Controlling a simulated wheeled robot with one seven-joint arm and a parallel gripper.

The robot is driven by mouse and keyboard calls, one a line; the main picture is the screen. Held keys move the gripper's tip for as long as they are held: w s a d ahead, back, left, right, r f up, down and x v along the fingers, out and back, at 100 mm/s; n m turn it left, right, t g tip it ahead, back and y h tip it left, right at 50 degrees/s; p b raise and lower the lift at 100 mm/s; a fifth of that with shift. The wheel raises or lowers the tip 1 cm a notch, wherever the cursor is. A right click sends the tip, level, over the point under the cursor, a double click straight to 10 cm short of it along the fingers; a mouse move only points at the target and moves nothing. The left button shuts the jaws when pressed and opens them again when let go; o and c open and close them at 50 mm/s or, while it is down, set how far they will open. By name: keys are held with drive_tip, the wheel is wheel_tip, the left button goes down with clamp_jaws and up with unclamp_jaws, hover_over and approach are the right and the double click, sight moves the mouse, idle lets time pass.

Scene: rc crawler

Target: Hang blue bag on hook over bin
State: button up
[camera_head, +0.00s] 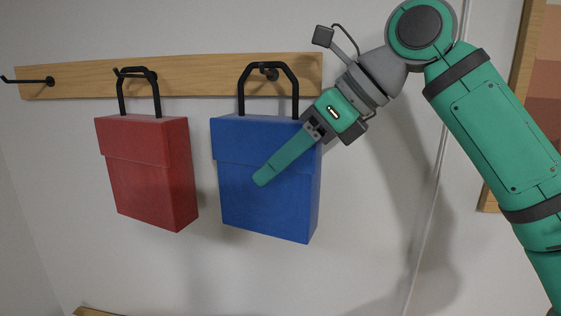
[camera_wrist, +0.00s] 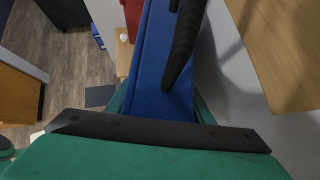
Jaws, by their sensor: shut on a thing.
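The blue bag (camera_head: 240,195) is upright against the wall below the right part of the wooden rail, with its black handle (camera_head: 246,80) looped up around the rightmost hook (camera_head: 268,73). I cannot tell whether the handle bears on that hook. My gripper (camera_head: 277,168) reaches in from the right and is shut on the blue bag. One green finger lies across its front; the other is hidden behind it. In the wrist view the blue bag (camera_wrist: 158,65) runs between my fingers, with the dark handle above it. I cannot make out a bin.
The wooden rail (camera_head: 200,72) is fixed to the wall. A red bag (camera_head: 150,175) hangs on the middle hook, left of the blue bag with a small gap. The left hook (camera_head: 30,80) is empty. A wooden edge (camera_head: 92,311) shows at the bottom left. A framed panel (camera_head: 523,60) is at right.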

drive_tip(key=o, duration=1.4)
drive_tip(key=shift+w, duration=0.1)
drive_tip(key=shift+o, duration=0.3)
drive_tip(key=shift+w, duration=0.1)
